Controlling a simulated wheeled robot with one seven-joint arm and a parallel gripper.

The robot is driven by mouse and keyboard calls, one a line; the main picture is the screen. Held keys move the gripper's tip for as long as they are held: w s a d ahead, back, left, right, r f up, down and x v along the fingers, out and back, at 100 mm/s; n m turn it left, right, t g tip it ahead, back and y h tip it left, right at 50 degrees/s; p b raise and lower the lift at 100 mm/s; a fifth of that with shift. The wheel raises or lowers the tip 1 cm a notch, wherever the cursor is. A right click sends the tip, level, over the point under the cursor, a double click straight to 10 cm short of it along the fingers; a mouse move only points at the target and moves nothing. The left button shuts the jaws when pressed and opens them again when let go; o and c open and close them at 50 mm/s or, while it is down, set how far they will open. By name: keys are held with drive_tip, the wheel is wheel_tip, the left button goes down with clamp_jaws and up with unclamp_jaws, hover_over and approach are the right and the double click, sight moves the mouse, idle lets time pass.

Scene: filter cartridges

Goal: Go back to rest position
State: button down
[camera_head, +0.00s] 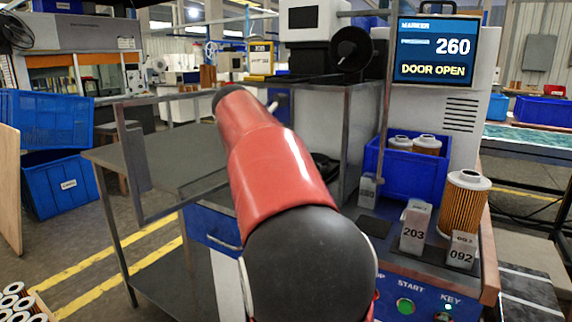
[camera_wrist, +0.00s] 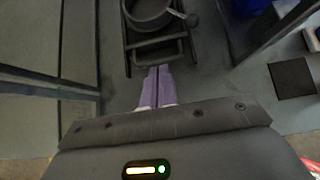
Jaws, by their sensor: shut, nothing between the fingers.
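My gripper (camera_wrist: 158,72) shows in the wrist view with its two purple fingers together and nothing between them. Its tips point toward a black fixture (camera_wrist: 157,45) with a dark round part in it; I cannot tell whether they touch it. In the head view my red and black arm reaches forward and hides the gripper. The marker's screen (camera_head: 435,48) reads 260 and DOOR OPEN. Its framed door (camera_head: 137,160) stands open left of my arm.
Right of my arm are a blue bin (camera_head: 405,170) with filter cartridges, an upright cartridge (camera_head: 464,203) and number tags, including 203 (camera_head: 414,232) and 092 (camera_head: 462,252). A START button (camera_head: 405,306) is at the front. Blue crates (camera_head: 57,184) stand on the left floor.

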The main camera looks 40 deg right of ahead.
drive_tip(key=s+a+f+m+t+y, duration=0.1)
drive_tip(key=s+a+f+m+y, duration=0.3)
drive_tip(key=s+a+f+m, duration=0.6)
drive_tip(key=s+a+f+m+t+y, duration=0.1)
drive_tip(key=s+a+f+m+y, duration=0.4)
drive_tip(key=s+a+f+m, duration=0.5)
drive_tip(key=s+a+m, duration=0.2)
drive_tip(key=s+a, duration=0.2)
drive_tip(key=a, duration=0.2)
drive_tip(key=shift+s+a+f, duration=0.2)
drive_tip(key=shift+s+f, duration=0.1)
drive_tip(key=shift+f, duration=0.1)
